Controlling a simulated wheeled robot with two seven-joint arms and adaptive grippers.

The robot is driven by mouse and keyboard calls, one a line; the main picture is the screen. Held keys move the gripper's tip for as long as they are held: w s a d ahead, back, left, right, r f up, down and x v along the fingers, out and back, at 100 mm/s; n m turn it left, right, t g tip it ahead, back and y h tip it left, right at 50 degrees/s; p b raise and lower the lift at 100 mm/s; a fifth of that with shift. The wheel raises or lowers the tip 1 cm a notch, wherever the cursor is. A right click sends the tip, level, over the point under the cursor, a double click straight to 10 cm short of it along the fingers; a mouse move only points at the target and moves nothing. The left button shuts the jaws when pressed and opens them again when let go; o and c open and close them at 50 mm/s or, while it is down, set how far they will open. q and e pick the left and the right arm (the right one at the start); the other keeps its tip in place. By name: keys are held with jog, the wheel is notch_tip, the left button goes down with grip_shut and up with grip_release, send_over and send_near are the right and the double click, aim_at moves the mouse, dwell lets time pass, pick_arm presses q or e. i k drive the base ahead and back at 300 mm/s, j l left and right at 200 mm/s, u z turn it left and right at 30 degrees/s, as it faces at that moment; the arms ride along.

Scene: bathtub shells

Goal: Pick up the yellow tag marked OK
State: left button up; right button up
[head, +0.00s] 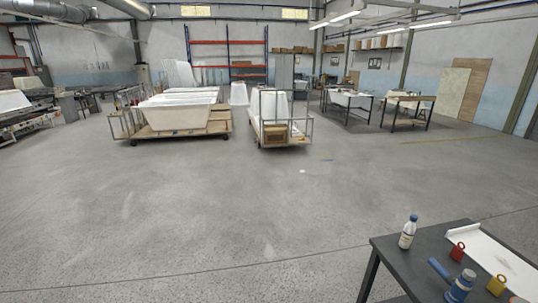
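A yellow tag (497,285) with a loop at its top is on the dark table (398,264) at the bottom right of the head view. It is too small for me to read any marking on it. A similar red tag (458,252) is farther back and to its left. Neither of my grippers is in view.
A white bottle with a blue cap (407,232) stands near the table's left edge. A blue tool-like object (459,288) lies left of the yellow tag. A white sheet or tray (480,247) lies behind. Carts with white bathtub shells (178,116) stand far off; the floor between is open.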

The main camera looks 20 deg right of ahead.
aim_at(495, 285)
jog(key=i, duration=1.1)
jog(key=z, duration=3.7)
